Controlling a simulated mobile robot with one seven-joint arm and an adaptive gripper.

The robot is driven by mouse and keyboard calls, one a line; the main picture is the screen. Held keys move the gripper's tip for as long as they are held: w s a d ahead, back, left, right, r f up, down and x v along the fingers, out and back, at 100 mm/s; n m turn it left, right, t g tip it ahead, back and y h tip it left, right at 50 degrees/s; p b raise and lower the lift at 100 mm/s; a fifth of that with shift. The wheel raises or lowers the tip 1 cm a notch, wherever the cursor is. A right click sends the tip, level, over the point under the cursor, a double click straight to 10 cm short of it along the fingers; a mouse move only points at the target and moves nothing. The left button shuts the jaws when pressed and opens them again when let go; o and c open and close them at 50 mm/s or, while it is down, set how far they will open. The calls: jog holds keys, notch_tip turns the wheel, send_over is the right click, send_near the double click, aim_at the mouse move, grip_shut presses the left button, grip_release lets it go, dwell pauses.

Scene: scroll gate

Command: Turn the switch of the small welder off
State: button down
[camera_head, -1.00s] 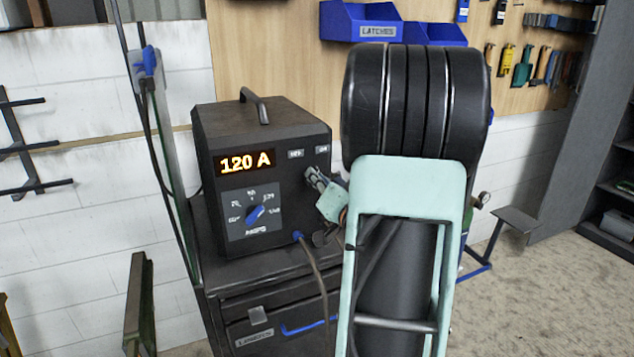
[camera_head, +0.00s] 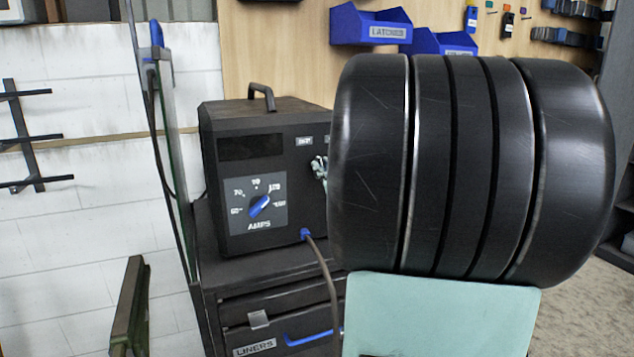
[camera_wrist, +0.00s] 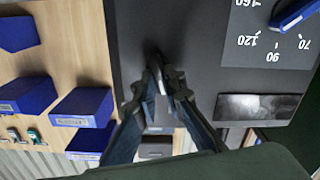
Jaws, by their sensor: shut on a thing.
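The small welder (camera_head: 228,190) is a dark box with a top handle, standing on a drawer cabinet. Its display (camera_head: 251,146) is dark; the dark panel also shows in the wrist view (camera_wrist: 255,107). My gripper (camera_wrist: 160,78) is at the welder's front face, shut on the switch, which is mostly hidden between the fingertips. In the head view only a bit of my gripper (camera_head: 319,168) shows beside my arm, below two small labels (camera_head: 303,141). The blue AMPS knob (camera_head: 260,205) is left of my gripper there.
A cable (camera_head: 325,275) hangs from the welder's front. The drawer cabinet (camera_head: 275,310) has a blue handle. Blue bins (camera_head: 368,24) hang on the wooden wall behind. A glass-like screen (camera_head: 172,150) stands close at the left. My arm covers the right.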

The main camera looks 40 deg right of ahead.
jog(key=n+b, duration=0.4)
jog(key=shift+a+f+n, duration=0.1)
jog(key=shift+n, duration=0.3)
dwell(0.4)
jog(key=c, duration=2)
grip_release()
